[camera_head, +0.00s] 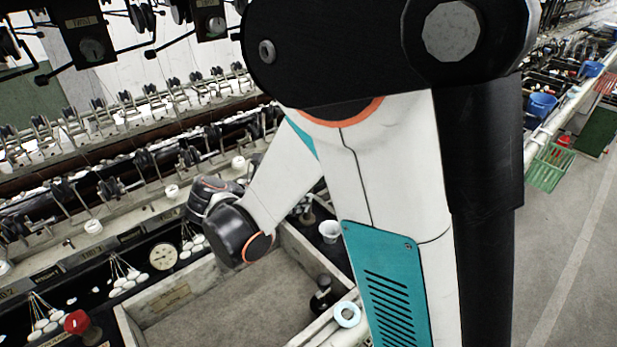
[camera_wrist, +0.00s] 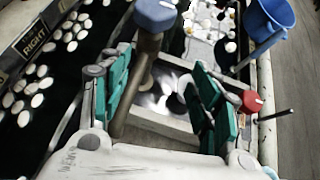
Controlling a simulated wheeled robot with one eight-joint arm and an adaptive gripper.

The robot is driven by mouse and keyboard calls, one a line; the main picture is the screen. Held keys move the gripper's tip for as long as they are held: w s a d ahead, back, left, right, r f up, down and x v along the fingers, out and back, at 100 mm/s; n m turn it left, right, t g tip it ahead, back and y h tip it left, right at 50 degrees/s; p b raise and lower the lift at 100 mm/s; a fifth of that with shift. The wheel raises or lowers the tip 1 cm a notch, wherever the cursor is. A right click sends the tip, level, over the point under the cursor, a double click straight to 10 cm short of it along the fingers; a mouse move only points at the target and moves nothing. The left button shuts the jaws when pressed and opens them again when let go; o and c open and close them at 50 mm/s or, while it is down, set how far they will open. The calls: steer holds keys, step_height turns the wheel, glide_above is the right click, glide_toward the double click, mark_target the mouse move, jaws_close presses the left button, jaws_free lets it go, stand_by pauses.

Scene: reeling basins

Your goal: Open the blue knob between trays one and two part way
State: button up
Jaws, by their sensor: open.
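The blue knob (camera_wrist: 156,14) shows at the top middle of the wrist view, on a thick brownish stem that runs down toward the camera. My gripper (camera_wrist: 166,65) is open, with teal pads on both sides. The stem passes between the fingers in the picture, closer to the left one. I cannot tell whether a finger touches it. The knob appears beyond the fingertips. In the head view my arm hides the knob and the gripper's fingers; only the wrist shows. A basin (camera_head: 134,327) with pale walls lies below the wrist in that view.
A red knob (camera_wrist: 251,101) is right of the right finger, and another red knob (camera_head: 77,322) is at lower left. A blue bucket (camera_wrist: 270,18) stands at upper right. White cocoons lie in a dark trough by the sign RIGHT (camera_wrist: 35,40). Reeling rods line the back.

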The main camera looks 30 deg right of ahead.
steer(key=s+a+r+n+t+h+b, duration=0.1)
steer(key=s+a+r+t+h+b, duration=0.15)
steer(key=a+t+h, duration=0.2)
steer(key=shift+g+h, duration=0.35)
steer(key=b+x, duration=0.1)
steer(key=x, duration=0.3)
steer(key=b+x, duration=0.1)
steer(key=x, duration=0.4)
steer(key=w+b+x, duration=0.1)
steer(key=x, duration=0.3)
steer(key=shift+w+a+f, duration=0.1)
steer(key=shift+w+f, duration=0.05)
steer(key=shift+f, duration=0.1)
steer(key=c, duration=1.1)
